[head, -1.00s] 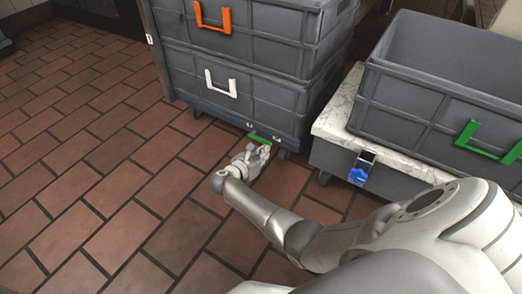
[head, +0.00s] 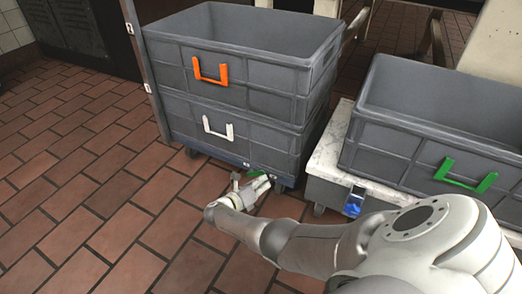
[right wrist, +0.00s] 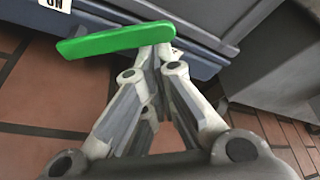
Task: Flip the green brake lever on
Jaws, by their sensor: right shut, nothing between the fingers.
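The green brake lever (head: 258,175) is at the lower front edge of the dolly (head: 225,158) under the stacked grey crates. In the right wrist view the lever (right wrist: 105,41) is a flat green bar sticking out from the dolly edge, slightly tilted. My right gripper (head: 262,184) is low over the floor at the lever and partly hides it. In the right wrist view its closed fingertips (right wrist: 155,55) are at the lever's right end, seemingly touching or just below it, with nothing between them. My left gripper is not in view.
Two stacked grey crates, with an orange handle (head: 211,71) and a white handle (head: 218,128), stand on the dolly. A marble-topped cart (head: 325,158) with a blue lever (head: 353,204) and a grey crate (head: 420,145) stands at right. The brick floor (head: 90,220) at left is clear.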

